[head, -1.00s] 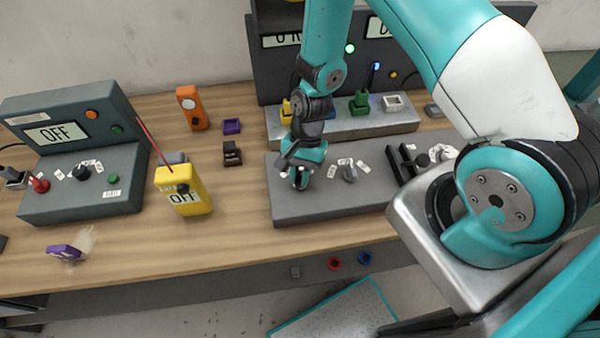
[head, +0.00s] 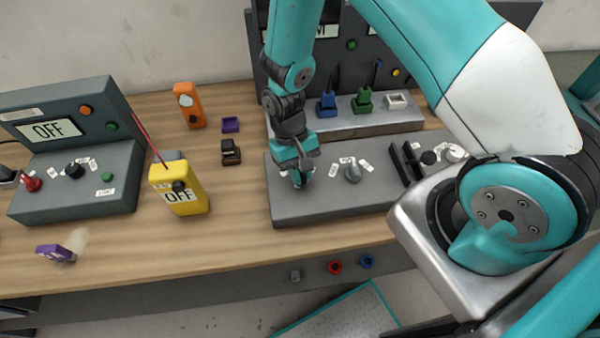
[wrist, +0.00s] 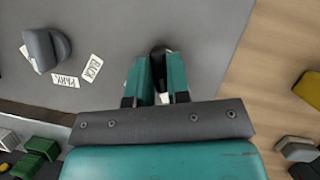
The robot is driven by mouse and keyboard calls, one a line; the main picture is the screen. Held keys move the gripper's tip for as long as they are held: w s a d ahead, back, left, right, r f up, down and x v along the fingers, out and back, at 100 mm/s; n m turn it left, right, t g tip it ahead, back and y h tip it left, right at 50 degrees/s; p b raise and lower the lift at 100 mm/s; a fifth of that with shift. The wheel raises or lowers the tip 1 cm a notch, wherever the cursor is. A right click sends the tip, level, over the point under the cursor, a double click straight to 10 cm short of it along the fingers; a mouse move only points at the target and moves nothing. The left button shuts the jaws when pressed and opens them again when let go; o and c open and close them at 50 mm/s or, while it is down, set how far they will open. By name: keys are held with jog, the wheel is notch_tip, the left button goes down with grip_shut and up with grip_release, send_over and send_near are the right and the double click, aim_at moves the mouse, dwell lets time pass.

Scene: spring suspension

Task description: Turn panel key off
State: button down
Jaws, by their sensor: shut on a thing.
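The grey panel base (head: 330,205) lies flat on the bench in front of the dark upright panel (head: 345,65). My gripper (head: 303,178) points down at the left part of this base. In the wrist view my gripper (wrist: 158,78) is shut on a small dark piece, which I take to be the panel key (wrist: 158,52). Most of the key is hidden between the fingers, so its angle is hard to tell. A grey knob (head: 352,172) with white labels stands to the right; it also shows in the wrist view (wrist: 42,48) beside labels reading PARK and BACK.
Blue (head: 326,103) and green (head: 364,101) plugs stand on the ledge behind. A black handle (head: 406,162) is to the right. A yellow meter (head: 180,187) reading OFF and a grey control box (head: 75,180) are to the left. Bare wood lies between meter and base.

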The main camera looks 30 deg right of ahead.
jog(key=shift+n+h, duration=0.5)
jog(key=shift+n, duration=0.6)
jog(key=c, duration=1.1)
grip_release()
jog(key=b+v, duration=0.4)
jog(key=v, duration=1.3)
jog(key=shift+r, duration=0.25)
jog(key=s+a+r+n+t+y, duration=0.1)
jog(key=s+r, duration=0.2)
jog(key=s, duration=0.3)
jog(key=s+a+r+n+t+y+b, duration=0.1)
jog(key=s+r+n+t+y, duration=0.1)
jog(key=s, duration=0.4)
jog(key=s+a+r+n+t+y+b, duration=0.1)
jog(key=s+r+y, duration=0.1)
jog(key=s+r, duration=0.3)
jog(key=shift+s+a+r+n+t, duration=0.15)
jog(key=shift+s+n+t, duration=0.15)
jog(key=shift+s, duration=0.7)
